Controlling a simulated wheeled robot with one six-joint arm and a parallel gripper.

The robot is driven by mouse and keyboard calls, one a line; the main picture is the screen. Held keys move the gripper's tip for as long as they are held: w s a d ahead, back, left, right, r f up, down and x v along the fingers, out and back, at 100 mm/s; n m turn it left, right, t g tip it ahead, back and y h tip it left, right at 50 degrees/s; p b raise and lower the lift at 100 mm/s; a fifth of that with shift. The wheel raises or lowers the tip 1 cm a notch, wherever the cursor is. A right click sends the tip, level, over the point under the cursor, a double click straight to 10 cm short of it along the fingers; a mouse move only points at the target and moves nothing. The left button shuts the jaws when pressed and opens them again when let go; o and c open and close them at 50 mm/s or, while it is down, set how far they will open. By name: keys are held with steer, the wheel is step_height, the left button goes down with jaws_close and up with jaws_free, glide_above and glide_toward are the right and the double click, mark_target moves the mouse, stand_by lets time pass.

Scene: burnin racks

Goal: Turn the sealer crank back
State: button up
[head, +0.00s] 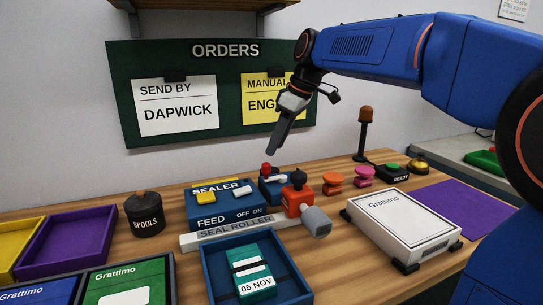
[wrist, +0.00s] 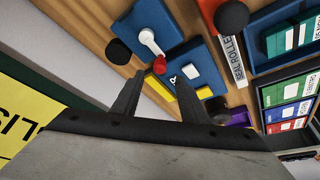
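The sealer (head: 222,210) is a blue box with a yellow button and a white switch, labelled SEALER and FEED. Beside it on the right, a smaller blue block (head: 272,192) carries the crank, a white arm (head: 278,180) with a red knob (head: 266,168). In the wrist view the white arm (wrist: 150,42) runs from its pivot to the red knob (wrist: 159,66). My gripper (head: 272,152) is open and empty, pointing down above the crank, apart from it. In the wrist view the knob shows between and beyond my fingertips (wrist: 160,79).
The seal roller (head: 245,228) and an orange-red unit with a black knob (head: 297,193) stand close by. A blue tray (head: 292,265) holds a teal packet in front. Black spools pot (head: 145,215) stands left, white Grattimo box (head: 405,222) right. The orders board (head: 228,80) is behind.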

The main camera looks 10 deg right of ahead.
steer(key=v, duration=1)
steer(key=shift+d+r, duration=0.1)
steer(key=shift+r, duration=0.05)
